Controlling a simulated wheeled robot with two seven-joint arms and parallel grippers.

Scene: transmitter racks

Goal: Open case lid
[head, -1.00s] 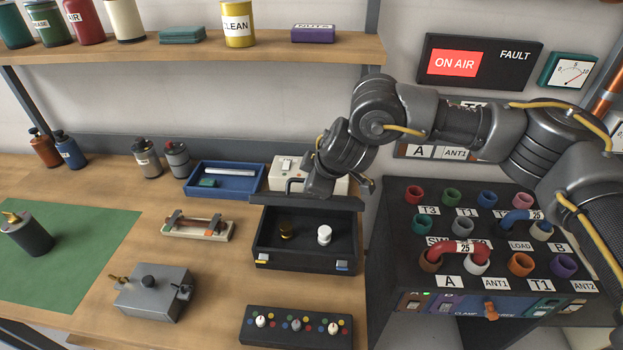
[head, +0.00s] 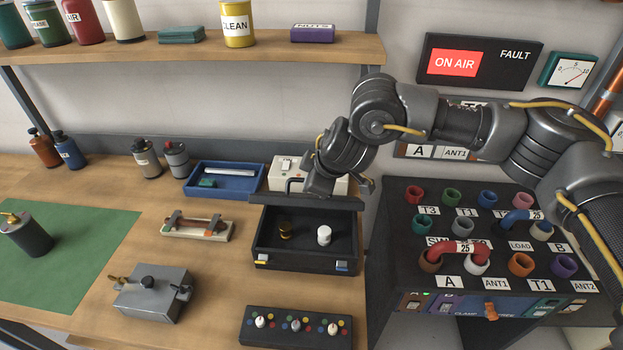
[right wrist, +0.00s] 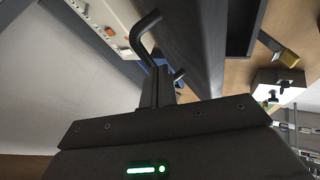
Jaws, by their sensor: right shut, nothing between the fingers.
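The black case (head: 262,250) stands on the bench with its lid (head: 345,203) raised at the back, seen nearly edge-on. A brass part (head: 286,230) and a white part (head: 324,235) sit inside the open case. Its front edge carries yellow and blue latches. My right gripper (head: 316,188) points down at the lid's top edge and is shut with nothing held. In the right wrist view the gripper (right wrist: 160,85) shows beside a long dark panel, likely the lid (right wrist: 190,35). I cannot tell whether they touch. My left gripper is out of view.
A blue tray (head: 193,188) and a white switch box (head: 276,183) stand behind the case. A black knob panel (head: 250,330) lies in front. A grey box (head: 150,300) is to the left. The patch panel (head: 400,275) with coloured sockets stands close on the right.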

